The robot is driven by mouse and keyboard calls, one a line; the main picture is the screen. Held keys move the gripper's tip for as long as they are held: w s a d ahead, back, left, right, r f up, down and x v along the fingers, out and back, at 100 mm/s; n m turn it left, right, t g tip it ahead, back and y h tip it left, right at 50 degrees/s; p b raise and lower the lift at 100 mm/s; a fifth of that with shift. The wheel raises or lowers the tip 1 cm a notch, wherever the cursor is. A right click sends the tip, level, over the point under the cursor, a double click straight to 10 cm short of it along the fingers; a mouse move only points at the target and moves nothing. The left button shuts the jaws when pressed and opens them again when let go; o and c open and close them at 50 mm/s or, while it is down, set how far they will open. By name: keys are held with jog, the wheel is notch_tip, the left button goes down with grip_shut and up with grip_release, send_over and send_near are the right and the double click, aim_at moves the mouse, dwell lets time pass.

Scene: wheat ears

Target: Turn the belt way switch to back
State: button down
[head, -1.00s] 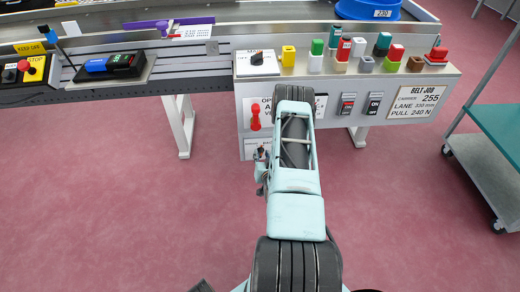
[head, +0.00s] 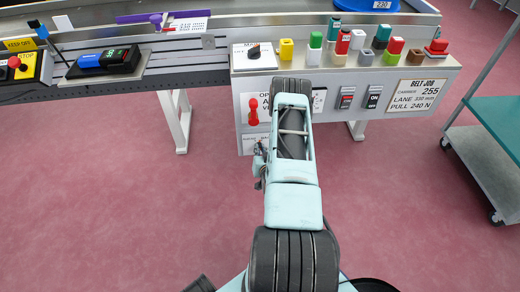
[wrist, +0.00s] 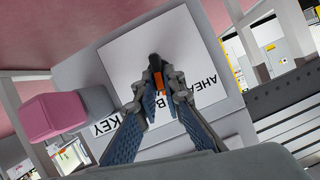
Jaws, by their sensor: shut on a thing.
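The belt way switch (wrist: 157,64) shows in the wrist view as a small dark knob with an orange part. My gripper (wrist: 157,88) is shut on the switch, with a finger on each side. The fingers cover part of the knob and of the lettering, so its exact setting is hard to read.
A pink block-like part (wrist: 52,115) stands out left of the plate in the wrist view. In the head view, a red lever (head: 253,110) is left of my arm, rocker switches (head: 346,97) right of it. Coloured buttons (head: 361,58) line the panel top.

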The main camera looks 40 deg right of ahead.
jog(key=shift+s+d+f+m+t+y, duration=0.1)
jog(key=shift+m+t+y, duration=0.25)
jog(key=shift+m, duration=0.35)
jog(key=shift+d+m+t+y, duration=0.1)
jog(key=shift+m+t+y, duration=0.2)
jog(key=shift+m, duration=0.4)
jog(key=c, duration=2)
grip_release()
jog(key=shift+c, duration=0.2)
notch_tip(320, 180, up, 10)
